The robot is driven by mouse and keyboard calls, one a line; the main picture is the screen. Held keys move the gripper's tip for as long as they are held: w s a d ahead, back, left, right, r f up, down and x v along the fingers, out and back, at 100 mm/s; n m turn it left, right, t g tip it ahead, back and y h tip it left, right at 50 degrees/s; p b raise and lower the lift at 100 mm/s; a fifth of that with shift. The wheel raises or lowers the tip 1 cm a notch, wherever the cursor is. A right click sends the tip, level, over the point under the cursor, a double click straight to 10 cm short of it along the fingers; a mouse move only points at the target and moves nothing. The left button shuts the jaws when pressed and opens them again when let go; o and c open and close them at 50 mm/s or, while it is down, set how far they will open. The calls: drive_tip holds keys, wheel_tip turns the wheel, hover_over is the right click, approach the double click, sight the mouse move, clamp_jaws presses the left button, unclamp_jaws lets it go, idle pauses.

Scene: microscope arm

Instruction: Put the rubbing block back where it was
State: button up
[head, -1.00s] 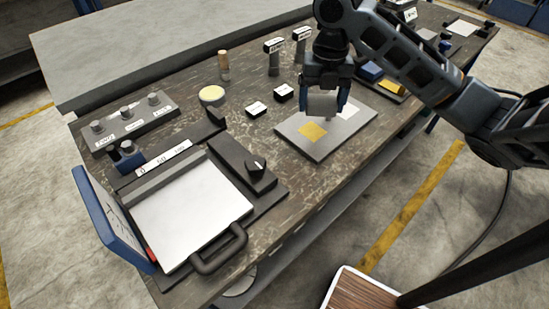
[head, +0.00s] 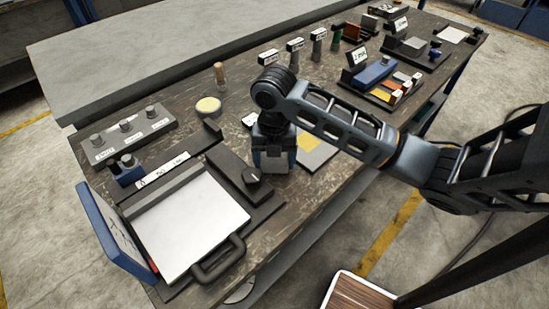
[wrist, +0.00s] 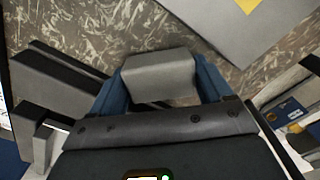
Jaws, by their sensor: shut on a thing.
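The rubbing block is a plain grey block, which I take to be the one in my gripper (head: 273,163). In the wrist view the grey block (wrist: 158,75) sits between the two blue fingers, and my gripper (wrist: 160,90) is shut on it. My arm hides part of the plate.
A flat press with a white top (head: 190,220) and a black handle (head: 218,260) lies front left. A tray of coloured pieces (head: 385,88) and a blue block (head: 374,72) lie back right.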

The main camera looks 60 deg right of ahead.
drive_tip(key=shift+f, duration=0.35)
drive_tip(key=shift+f, duration=0.1)
drive_tip(key=shift+f, duration=0.1)
drive_tip(key=o, duration=0.9)
drive_tip(key=shift+o, duration=0.2)
wheel_tip(320, 180, up, 12)
drive_tip(key=shift+r, duration=0.2)
